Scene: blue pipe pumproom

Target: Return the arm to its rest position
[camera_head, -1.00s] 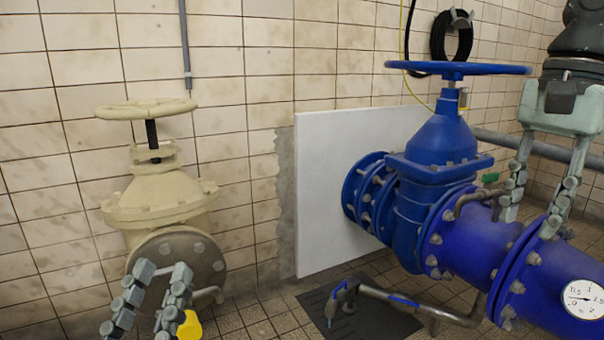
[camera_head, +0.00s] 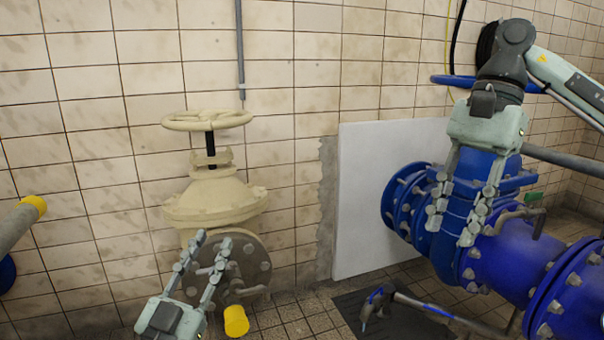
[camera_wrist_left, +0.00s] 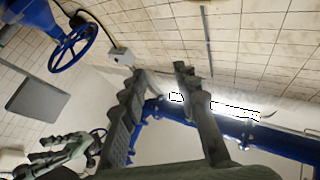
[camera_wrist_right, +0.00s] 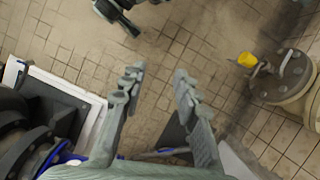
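My right gripper (camera_head: 460,205) hangs fingers down in front of the blue valve (camera_head: 470,160) in the head view. Its two fingers are apart with nothing between them, and it also shows open in the right wrist view (camera_wrist_right: 155,85). My left gripper (camera_head: 205,245) is at the lower left in the head view, fingers up in front of the beige valve's grey flange (camera_head: 255,268). Its fingers are apart and empty, as the left wrist view (camera_wrist_left: 152,85) also shows. Whether either gripper touches the valve behind it cannot be told.
The beige valve (camera_head: 215,200) has a handwheel (camera_head: 207,120) on top. A yellow-capped stub (camera_head: 236,320) sits below it. A white panel (camera_head: 365,190) leans at the tiled wall. A thick blue pipe (camera_head: 520,255) runs to the lower right. A dark mat (camera_head: 400,318) lies on the floor.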

